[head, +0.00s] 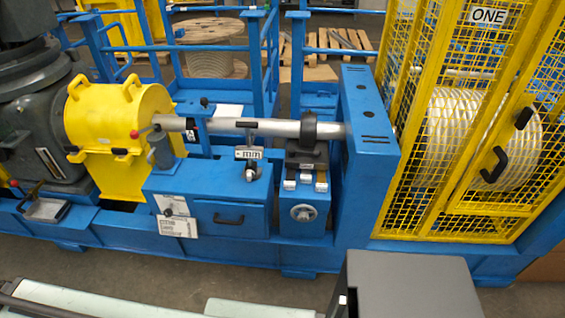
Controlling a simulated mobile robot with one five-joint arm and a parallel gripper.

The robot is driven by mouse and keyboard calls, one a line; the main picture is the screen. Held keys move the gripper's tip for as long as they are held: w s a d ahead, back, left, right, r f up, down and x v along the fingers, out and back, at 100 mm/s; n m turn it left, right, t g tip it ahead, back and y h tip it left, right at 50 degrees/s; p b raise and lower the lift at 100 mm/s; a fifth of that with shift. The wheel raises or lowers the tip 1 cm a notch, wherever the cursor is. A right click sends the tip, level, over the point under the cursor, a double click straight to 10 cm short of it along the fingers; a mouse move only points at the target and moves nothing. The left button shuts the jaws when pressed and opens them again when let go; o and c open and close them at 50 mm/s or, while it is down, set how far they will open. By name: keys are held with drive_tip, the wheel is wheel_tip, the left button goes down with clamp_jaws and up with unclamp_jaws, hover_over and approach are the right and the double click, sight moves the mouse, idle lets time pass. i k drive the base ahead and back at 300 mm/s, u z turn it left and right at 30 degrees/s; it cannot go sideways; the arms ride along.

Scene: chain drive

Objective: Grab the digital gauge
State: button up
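A small pale block marked "mm" (249,153) is in the middle of the head view, and it looks like the digital gauge. It sits at the top of a short stand with a round knob below, above a blue housing (222,190). A grey horizontal shaft (265,128) runs just behind and above it. Its display is too small to read. My gripper is not in view, and nothing is seen touching the gauge.
A dark clamp block (306,155) stands right of the gauge, beside a tall blue post (368,120). A yellow guard (118,120) covers the shaft's left end. A yellow mesh cage (465,150) stands at right. A dark grey box (410,285) fills the lower right foreground.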

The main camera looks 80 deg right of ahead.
sight(250, 152)
drive_tip(key=z, duration=0.05)
drive_tip(key=k, duration=0.3)
drive_tip(key=z, duration=0.7)
drive_tip(key=i, duration=1)
drive_tip(key=u, duration=0.1)
